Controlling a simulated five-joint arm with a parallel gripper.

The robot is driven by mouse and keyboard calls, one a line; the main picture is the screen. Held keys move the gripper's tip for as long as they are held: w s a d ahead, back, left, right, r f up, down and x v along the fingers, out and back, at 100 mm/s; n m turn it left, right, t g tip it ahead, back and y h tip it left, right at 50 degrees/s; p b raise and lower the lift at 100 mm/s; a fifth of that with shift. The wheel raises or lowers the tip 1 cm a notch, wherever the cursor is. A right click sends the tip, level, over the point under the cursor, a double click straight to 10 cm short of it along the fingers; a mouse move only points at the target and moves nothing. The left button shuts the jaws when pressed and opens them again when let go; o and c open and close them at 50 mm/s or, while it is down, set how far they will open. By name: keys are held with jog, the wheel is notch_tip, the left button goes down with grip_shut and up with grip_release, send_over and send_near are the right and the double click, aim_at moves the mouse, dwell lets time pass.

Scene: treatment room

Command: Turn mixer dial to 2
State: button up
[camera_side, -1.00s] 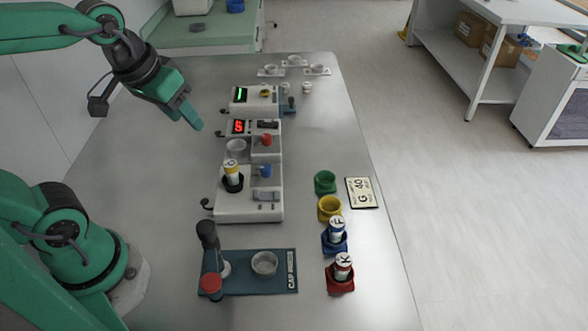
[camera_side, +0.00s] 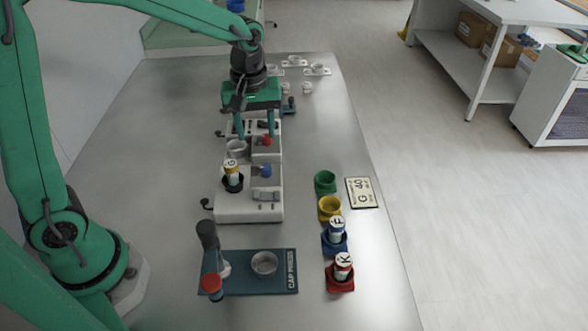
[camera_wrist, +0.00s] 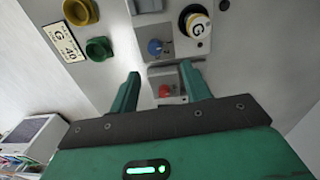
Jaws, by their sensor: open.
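A white unit (camera_side: 249,205) carries a blue dial (camera_side: 264,170) and a black cup holding a yellow-banded vial marked G (camera_side: 231,170). The blue dial also shows in the wrist view (camera_wrist: 155,47); its scale is too small to read. Behind that unit is a second white unit with a red knob (camera_side: 266,140). I see no label saying which is the mixer. My gripper (camera_side: 255,131) is open and empty, pointing down over the red-knob unit. In the wrist view the red knob (camera_wrist: 164,90) shows between the fingers, and the blue dial lies beyond the fingertips.
A blue-grey press (camera_side: 275,287) stands in front. Green (camera_side: 325,181), yellow (camera_side: 330,207), blue (camera_side: 334,243) and red (camera_side: 340,280) holders stand to the right, beside a G 40 card (camera_side: 362,193). Vials F and K sit in the blue and red holders. The table's right strip is clear.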

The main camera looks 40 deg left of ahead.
aim_at(266, 166)
jog(key=shift+w+d+f+n+g, duration=0.25)
jog(key=shift+w+f, duration=0.2)
jog(key=shift+f, duration=0.25)
jog(key=shift+w+d+f+n+g, duration=0.1)
jog(key=shift+w+f+n, duration=0.3)
jog(key=shift+f, duration=0.3)
jog(key=shift+f, duration=0.1)
jog(key=shift+a+f, duration=0.1)
jog(key=shift+f, duration=3.7)
jog(key=c, duration=1)
